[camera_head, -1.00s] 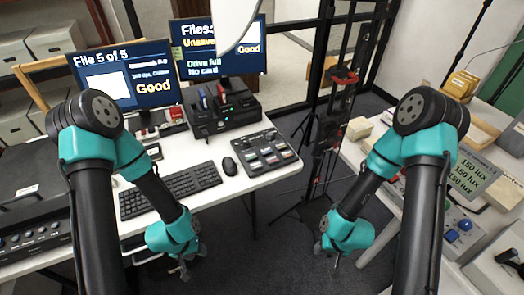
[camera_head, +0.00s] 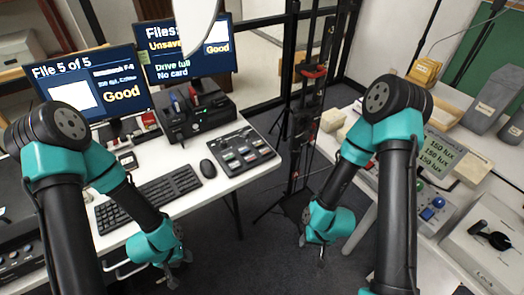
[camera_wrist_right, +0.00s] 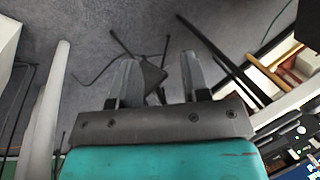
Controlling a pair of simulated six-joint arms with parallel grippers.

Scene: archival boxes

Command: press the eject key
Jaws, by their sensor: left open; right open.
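A black key panel (camera_head: 236,152) with several coloured keys lies on the white desk, right of the mouse. Its labels are too small to read, so I cannot tell whether one is the eject key. A black drive unit (camera_head: 198,113) with card slots stands behind it. The right monitor (camera_head: 188,48) reads "Unsaved", "Drive full", "No card" and "Good". My left gripper (camera_head: 173,273) is open at the desk's front edge, apart from the panel. My right gripper (camera_head: 312,252) is open over the floor between the tables. In the right wrist view its jaws (camera_wrist_right: 158,78) are empty.
The left monitor (camera_head: 88,85) reads "File 5 of 5". A keyboard (camera_head: 150,198) and mouse (camera_head: 207,168) lie before the monitors. A lux display (camera_head: 437,150) and blue button (camera_head: 438,202) are on the right table. A black stand (camera_head: 305,130) rises between the tables.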

